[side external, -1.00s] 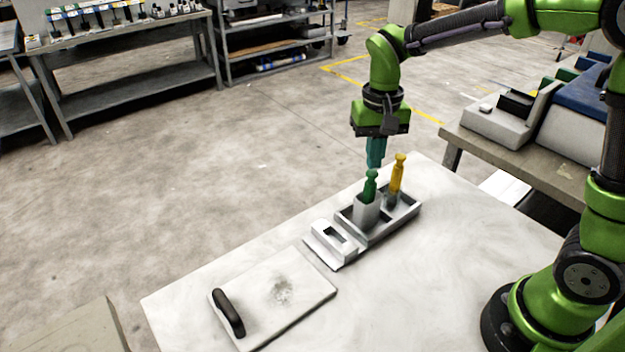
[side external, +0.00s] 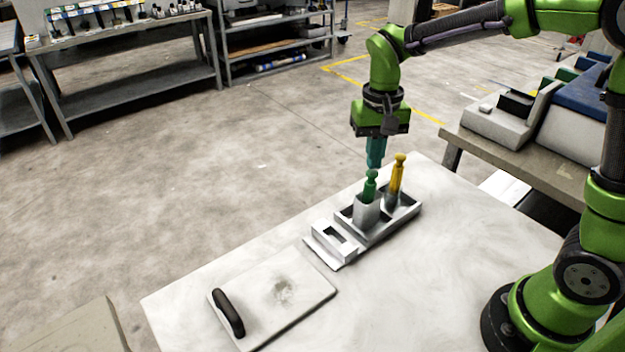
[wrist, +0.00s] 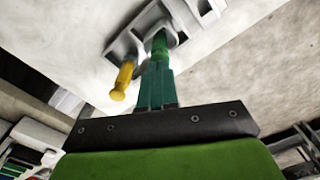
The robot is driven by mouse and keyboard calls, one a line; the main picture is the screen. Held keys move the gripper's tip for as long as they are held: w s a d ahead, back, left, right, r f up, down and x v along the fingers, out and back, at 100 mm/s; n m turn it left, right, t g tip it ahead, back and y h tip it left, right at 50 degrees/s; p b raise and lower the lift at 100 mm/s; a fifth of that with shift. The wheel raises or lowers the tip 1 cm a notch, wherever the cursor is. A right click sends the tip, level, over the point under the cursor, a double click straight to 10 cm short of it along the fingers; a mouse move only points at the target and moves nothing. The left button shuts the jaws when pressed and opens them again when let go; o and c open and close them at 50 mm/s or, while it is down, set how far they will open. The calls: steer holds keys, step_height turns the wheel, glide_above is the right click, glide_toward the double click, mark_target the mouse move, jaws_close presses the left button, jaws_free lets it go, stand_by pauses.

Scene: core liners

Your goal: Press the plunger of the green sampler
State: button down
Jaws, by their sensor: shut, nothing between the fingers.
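The green sampler (side external: 370,188) stands upright in a pale grey holder block (side external: 366,212) at the near side of a grey tray. Its top knob, the plunger end, points up. My gripper (side external: 375,166) has teal fingers that are shut, empty and pointing down. The fingertips are right at the top of the green sampler; I cannot tell whether they touch it. In the wrist view the closed fingers (wrist: 154,66) line up with the green sampler (wrist: 159,44) and partly hide it. A yellow sampler (side external: 397,176) stands upright to the right, clear of my gripper.
The grey tray (side external: 408,213) sits on a white table (side external: 450,270). A white slotted block (side external: 333,241) is at its left end. A flat white board (side external: 275,294) with a black handle (side external: 228,312) lies at front left. The table right of the tray is clear.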

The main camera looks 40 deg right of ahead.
steer(key=shift+f, duration=0.25)
steer(key=shift+f, duration=0.4)
steer(key=shift+s+f, duration=0.1)
steer(key=shift+f, duration=0.65)
stand_by(0.4)
steer(key=shift+r, duration=3.6)
steer(key=shift+w+f, duration=0.1)
steer(key=shift+w, duration=0.1)
steer(key=s+r+n+t+y, duration=0.1)
steer(key=s+t, duration=0.2)
steer(key=s, duration=0.4)
steer(key=s+r+n+t+y, duration=0.1)
steer(key=s+r+t, duration=0.1)
steer(key=s+t, duration=0.2)
steer(key=s, duration=0.3)
steer(key=shift+d+r, duration=0.25)
